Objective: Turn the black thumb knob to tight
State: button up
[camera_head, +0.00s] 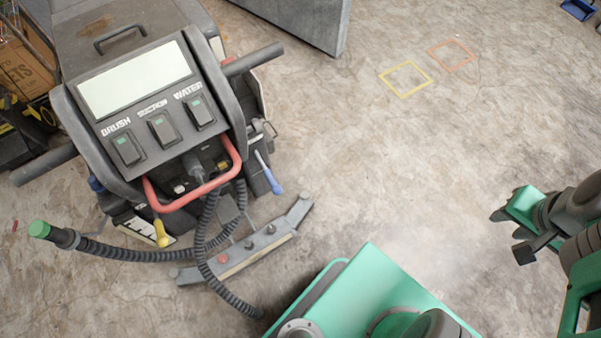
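A floor scrubber (150,110) stands at the left. Behind it a grey squeegee bar (262,247) lies at floor level. Small knobs sit along the bar: a red one (222,259) and darker ones, including a small dark knob (249,244). I cannot tell for certain which is the black thumb knob, nor how tight it is. My gripper (510,234) is at the right edge, well to the right of the squeegee bar. Its two fingers are apart, with nothing visible between them.
A ribbed black hose with a green end (39,229) sticks out left. A red handle (195,195), yellow lever (160,233) and blue-tipped lever (276,187) are near the bar. Yellow (405,79) and orange (451,55) squares mark the floor.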

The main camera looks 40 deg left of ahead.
aim_at(272, 229)
jog(key=i, duration=1.5)
jog(key=u, duration=5.2)
jog(key=i, duration=1)
jog(key=u, duration=0.05)
